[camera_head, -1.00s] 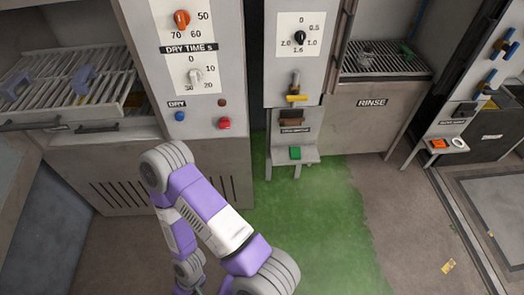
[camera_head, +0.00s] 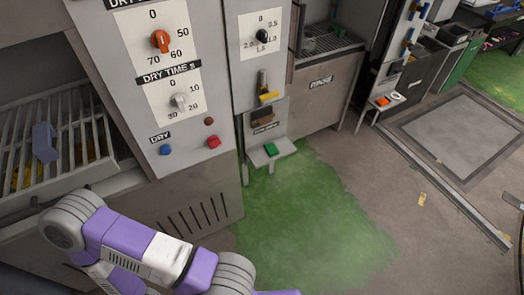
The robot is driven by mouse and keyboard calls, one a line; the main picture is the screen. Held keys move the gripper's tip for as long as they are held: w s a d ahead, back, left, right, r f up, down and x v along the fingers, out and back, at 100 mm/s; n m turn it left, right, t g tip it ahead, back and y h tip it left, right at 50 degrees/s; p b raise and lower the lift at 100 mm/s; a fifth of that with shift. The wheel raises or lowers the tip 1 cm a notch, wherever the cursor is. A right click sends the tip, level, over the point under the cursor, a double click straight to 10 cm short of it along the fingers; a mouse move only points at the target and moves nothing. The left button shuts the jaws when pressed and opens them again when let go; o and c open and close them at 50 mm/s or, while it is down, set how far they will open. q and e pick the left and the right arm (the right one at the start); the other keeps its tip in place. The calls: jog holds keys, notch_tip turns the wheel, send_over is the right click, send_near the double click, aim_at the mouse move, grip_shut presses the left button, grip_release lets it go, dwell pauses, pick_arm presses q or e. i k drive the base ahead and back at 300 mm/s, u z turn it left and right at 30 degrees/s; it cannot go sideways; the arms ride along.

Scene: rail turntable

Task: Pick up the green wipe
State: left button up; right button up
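A small flat green item (camera_head: 271,149) lies on a little grey shelf (camera_head: 284,147) low on the narrow cabinet between the dryer and the rinse station. It is the likeliest green wipe, but it is too small to tell for certain. One of my arms, purple and white, crosses the lower left of the view, in front of the dryer and well short of the shelf. Neither of my grippers is in view.
The dryer panel (camera_head: 196,110) and its slatted rack (camera_head: 75,165) stand at left. The rinse station (camera_head: 322,83) is behind. A shelf with an orange item (camera_head: 382,101) is farther right.

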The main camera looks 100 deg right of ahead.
aim_at(271, 148)
jog(key=z, duration=3.35)
jog(key=i, duration=0.5)
jog(key=k, duration=0.5)
jog(key=u, duration=4.25)
jog(key=k, duration=0.55)
jog(key=z, duration=1.55)
